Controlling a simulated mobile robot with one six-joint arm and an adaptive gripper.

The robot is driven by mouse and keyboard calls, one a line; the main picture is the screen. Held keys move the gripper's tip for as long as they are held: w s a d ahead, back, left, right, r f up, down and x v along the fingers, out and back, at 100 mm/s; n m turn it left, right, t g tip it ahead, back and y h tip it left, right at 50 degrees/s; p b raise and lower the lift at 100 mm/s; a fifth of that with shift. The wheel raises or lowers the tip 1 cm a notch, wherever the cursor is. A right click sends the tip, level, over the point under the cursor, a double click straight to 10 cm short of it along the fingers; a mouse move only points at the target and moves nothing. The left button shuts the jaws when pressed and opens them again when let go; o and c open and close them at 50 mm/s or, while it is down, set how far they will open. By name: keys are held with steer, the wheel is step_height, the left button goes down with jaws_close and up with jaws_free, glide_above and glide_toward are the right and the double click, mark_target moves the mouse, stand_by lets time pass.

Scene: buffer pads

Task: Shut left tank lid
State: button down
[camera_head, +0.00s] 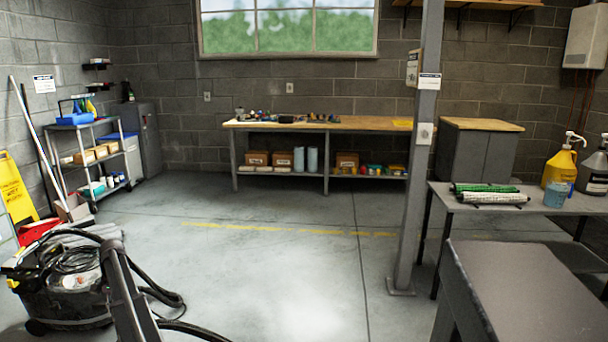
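A black floor-care machine (62,303) stands at the lower left, with a coiled cord and a thick black hose (160,292) around it. A dark upright tube or handle (127,300) rises in front of it and hides part of it. I cannot make out a left tank or an open lid on this machine. No other tank lid can be made out for certain. My gripper is not in view.
The concrete floor (270,275) is clear in the middle. A grey post (413,180) stands right of centre. A bench (345,125) lines the back wall. A metal table (455,204) with bottles and a dark surface (530,295) fill the right. A cart (92,126) stands left.

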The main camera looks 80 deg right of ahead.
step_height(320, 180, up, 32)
steer(key=p, duration=3.1)
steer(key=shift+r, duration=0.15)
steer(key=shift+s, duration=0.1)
